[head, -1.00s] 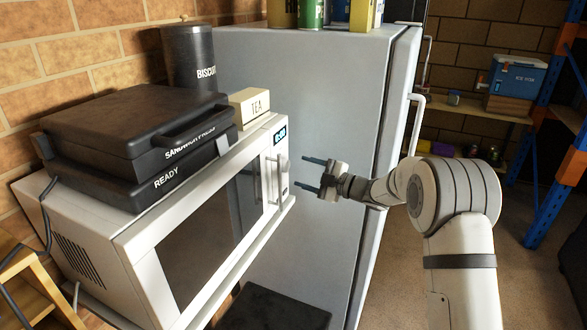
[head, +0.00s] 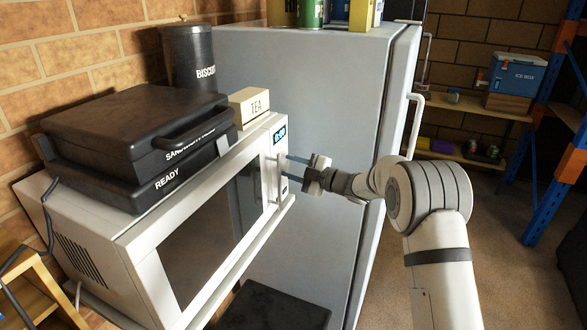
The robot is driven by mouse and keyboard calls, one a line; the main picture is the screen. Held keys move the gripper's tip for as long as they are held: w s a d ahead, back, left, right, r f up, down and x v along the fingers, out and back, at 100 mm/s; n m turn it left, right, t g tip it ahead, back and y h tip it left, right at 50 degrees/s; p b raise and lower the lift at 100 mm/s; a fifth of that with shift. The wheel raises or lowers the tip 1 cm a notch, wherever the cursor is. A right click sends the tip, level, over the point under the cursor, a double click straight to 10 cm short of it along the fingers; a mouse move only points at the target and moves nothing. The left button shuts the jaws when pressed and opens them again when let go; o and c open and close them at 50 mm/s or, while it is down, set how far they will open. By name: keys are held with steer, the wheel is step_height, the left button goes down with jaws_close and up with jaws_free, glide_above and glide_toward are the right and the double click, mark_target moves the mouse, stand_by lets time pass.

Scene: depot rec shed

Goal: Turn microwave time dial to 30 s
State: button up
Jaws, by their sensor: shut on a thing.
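The white microwave (head: 100,232) stands at the left with its dark door facing right and down. Its small lit display (head: 280,137) is at the top of the narrow control panel, but the digits are too small to read surely. My gripper (head: 285,168) is at the control panel, below the display, with its blue-grey fingers shut on the time dial. The fingers mostly cover the dial, so its pointer and setting cannot be seen.
A black sandwich press (head: 140,130) and a tea box (head: 250,106) sit on the microwave. A biscuit canister (head: 190,60) stands behind them. A tall grey fridge (head: 310,85) is close behind my gripper. Open floor lies at the right.

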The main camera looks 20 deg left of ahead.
steer(key=shift+d, duration=0.1)
steer(key=c, duration=0.4)
steer(key=shift+o, duration=0.2)
steer(key=m+p, duration=0.2)
steer(key=shift+r+m, duration=0.2)
steer(key=shift+m, duration=0.2)
steer(key=shift+m+h+p, duration=0.3)
steer(key=shift+m+p, duration=0.7)
steer(key=shift+m, duration=0.3)
steer(key=o, duration=1)
steer(key=shift+f+g, duration=0.1)
steer(key=shift+g, duration=0.2)
